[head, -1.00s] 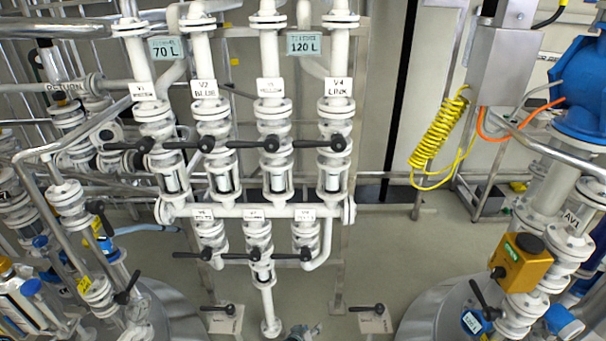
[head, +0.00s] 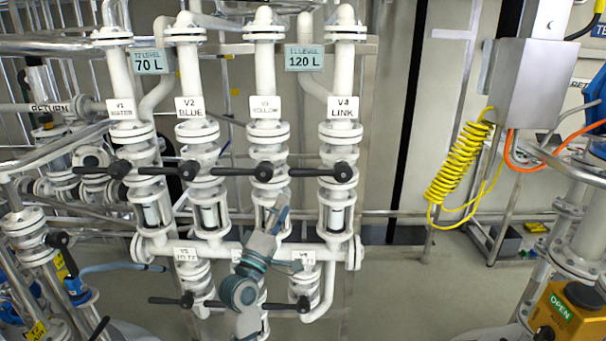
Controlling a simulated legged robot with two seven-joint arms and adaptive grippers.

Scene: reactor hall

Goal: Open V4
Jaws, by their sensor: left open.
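The V4 LINK label (head: 342,107) marks the rightmost of the upper white valve columns. The black V4 handle (head: 318,173) lies horizontally across its column, with its round hub at the right and its lever pointing left. My left gripper (head: 280,208) is open. It is below and to the left of the V4 handle in the picture, in front of the V3 column, and appears apart from the handle. My arm hides part of the lower V3 column and the pipe behind it. My right gripper is not in view.
Similar black handles sit on V1 (head: 120,169), V2 (head: 189,170) and V3 (head: 263,171), close together in a row. A white horizontal manifold (head: 215,252) runs below. A yellow coiled hose (head: 460,160) hangs at the right. Open space lies right of V4.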

